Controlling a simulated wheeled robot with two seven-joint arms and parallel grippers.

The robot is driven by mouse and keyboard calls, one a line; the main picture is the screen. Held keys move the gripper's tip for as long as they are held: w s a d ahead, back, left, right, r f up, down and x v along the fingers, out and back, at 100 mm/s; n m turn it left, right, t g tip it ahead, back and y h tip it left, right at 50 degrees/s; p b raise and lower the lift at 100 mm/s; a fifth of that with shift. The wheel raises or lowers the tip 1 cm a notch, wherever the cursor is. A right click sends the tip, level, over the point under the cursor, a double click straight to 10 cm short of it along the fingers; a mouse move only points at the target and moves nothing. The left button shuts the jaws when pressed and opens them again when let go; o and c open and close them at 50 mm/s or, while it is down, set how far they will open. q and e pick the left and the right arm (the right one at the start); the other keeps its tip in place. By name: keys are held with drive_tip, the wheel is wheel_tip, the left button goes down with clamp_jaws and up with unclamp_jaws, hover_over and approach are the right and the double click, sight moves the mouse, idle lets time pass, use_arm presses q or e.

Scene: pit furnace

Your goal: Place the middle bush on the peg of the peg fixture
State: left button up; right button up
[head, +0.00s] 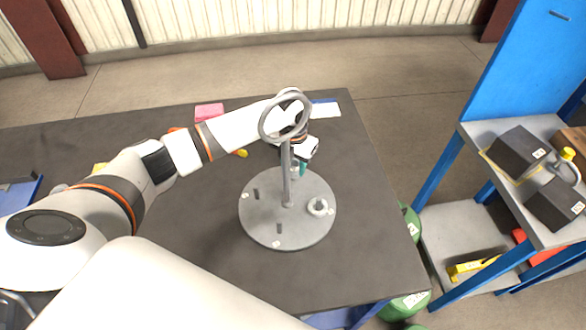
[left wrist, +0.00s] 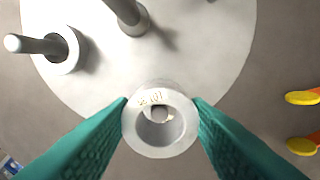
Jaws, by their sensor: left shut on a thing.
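The peg fixture (head: 262,229) is a round grey plate with a tall centre post (head: 287,180) topped by a ring. A pale bush (head: 318,208) sits around a peg on the plate's right side; this bush also shows in the left wrist view (left wrist: 73,64), with the peg (left wrist: 35,45) through it. My left gripper (head: 302,169) is behind the post, over the plate's far part. In the left wrist view its teal fingers (left wrist: 160,122) are shut on another pale, marked bush (left wrist: 154,147). Its bore faces the camera; I cannot tell whether a peg is under it. My right gripper is not in view.
The dark table (head: 205,222) also holds a pink block (head: 209,112) and a white and blue sheet (head: 325,109). Orange and yellow handles (left wrist: 302,146) lie right of the held bush. A blue rack (head: 450,160) with boxes stands right, beyond a floor gap.

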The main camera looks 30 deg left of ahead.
sight(293, 168)
use_arm(q)
wheel_tip(293, 168, down, 3)
drive_tip(key=shift+f, duration=0.1)
drive_tip(key=shift+f, duration=0.15)
drive_tip(key=o, duration=1.2)
wheel_tip(293, 168, up, 12)
drive_tip(key=b, duration=0.1)
